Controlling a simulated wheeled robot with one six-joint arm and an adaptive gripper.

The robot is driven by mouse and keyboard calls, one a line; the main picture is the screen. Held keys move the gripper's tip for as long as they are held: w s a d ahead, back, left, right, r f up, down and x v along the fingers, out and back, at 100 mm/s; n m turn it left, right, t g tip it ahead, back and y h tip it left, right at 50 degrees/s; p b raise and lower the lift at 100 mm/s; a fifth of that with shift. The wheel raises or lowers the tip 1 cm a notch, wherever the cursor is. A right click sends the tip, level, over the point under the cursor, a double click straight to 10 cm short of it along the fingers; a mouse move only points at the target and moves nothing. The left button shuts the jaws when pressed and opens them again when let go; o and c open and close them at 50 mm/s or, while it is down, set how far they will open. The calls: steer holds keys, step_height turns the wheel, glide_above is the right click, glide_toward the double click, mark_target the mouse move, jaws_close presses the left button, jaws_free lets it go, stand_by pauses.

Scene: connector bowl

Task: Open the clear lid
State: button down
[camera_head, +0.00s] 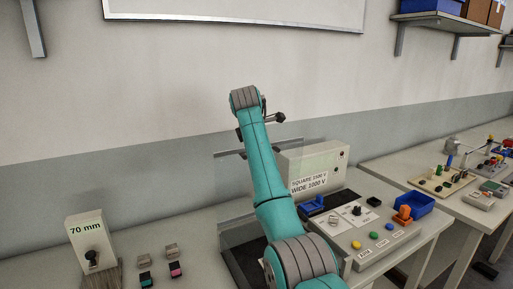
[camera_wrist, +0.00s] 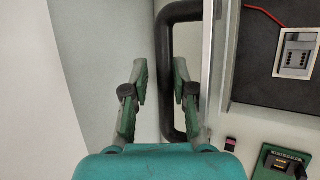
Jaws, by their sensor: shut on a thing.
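The clear lid (camera_head: 231,172) stands raised as a see-through panel behind my arm in the head view. In the head view the fingers are mostly hidden behind my wrist.
A labelled box (camera_head: 325,165) and a panel with coloured buttons (camera_head: 372,238) stand right of the lid. A blue bin (camera_head: 414,204) is at the bench's right. A 70 mm block (camera_head: 88,238) stands left. In the wrist view, a dark board (camera_wrist: 270,60) holds a grey connector (camera_wrist: 297,53).

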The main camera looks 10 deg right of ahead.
steer(key=shift+w+a+f, duration=0.1)
steer(key=shift+a+f, duration=0.05)
steer(key=shift+f, duration=0.35)
steer(key=c, duration=1.1)
jaws_free()
steer(key=shift+w+f, duration=0.1)
steer(key=shift+c, duration=0.2)
steer(key=v, duration=1.1)
steer(key=shift+r, duration=0.45)
steer(key=shift+s+r, duration=0.25)
steer(key=shift+s, duration=0.1)
